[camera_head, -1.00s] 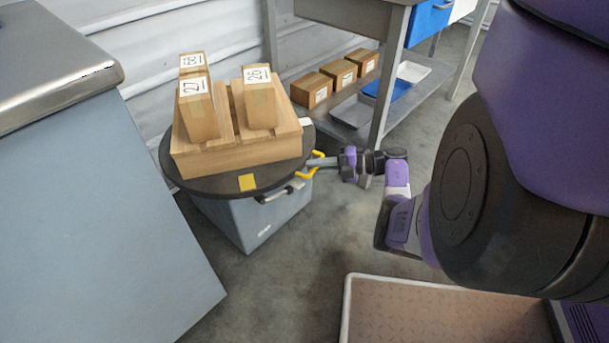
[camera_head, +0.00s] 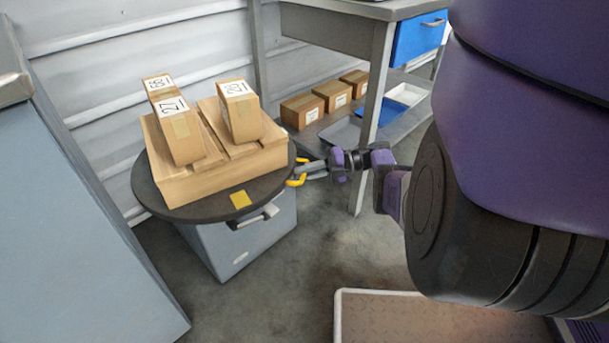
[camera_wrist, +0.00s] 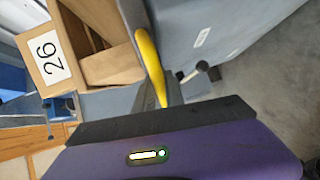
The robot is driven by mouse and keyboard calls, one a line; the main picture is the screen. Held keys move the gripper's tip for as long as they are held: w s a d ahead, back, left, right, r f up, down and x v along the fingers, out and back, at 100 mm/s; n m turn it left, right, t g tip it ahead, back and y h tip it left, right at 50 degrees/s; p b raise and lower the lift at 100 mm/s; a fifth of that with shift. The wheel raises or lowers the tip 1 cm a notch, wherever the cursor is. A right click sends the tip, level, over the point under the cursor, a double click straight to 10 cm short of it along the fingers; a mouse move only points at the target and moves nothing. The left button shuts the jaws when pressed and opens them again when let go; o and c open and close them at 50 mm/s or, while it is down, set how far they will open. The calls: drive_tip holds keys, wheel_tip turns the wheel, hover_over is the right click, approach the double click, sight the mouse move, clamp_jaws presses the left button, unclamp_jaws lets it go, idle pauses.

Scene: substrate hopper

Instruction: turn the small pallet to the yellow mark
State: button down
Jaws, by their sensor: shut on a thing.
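The small wooden pallet (camera_head: 215,178) sits on a dark round turntable (camera_head: 150,196) on a grey cabinet. Cartons numbered 27 (camera_head: 183,138) and 26 (camera_head: 240,112) stand on it, with a third carton (camera_head: 160,84) behind 27. The yellow mark (camera_head: 240,199) lies on the turntable's near rim. My gripper (camera_head: 299,174), with yellow finger edges, is at the right rim and shut there; the exact contact is hidden. In the wrist view, a yellow-edged finger (camera_wrist: 150,65) shows beside carton 26 (camera_wrist: 47,58) and the pallet (camera_wrist: 112,66).
A grey cabinet (camera_head: 70,230) stands left, a white-rimmed platform (camera_head: 420,293) near front. Floor between is clear.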

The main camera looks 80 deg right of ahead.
drive_tip(key=shift+f, duration=0.15)
drive_tip(key=c, duration=1.7)
unclamp_jaws()
drive_tip(key=shift+r, duration=0.2)
drive_tip(key=o, duration=1)
wheel_tip(320, 180, up, 13)
drive_tip(key=p, duration=0.9)
drive_tip(key=shift+d, duration=0.25)
drive_tip(key=r+p, duration=0.1)
drive_tip(key=r, duration=0.1)
drive_tip(key=r+p, duration=0.2)
drive_tip(key=r, duration=0.1)
drive_tip(key=shift+a+r+p, duration=0.2)
drive_tip(key=shift+r+p, duration=0.1)
drive_tip(key=shift+r, duration=0.05)
drive_tip(key=c, duration=1)
drive_tip(key=shift+r, duration=0.55)
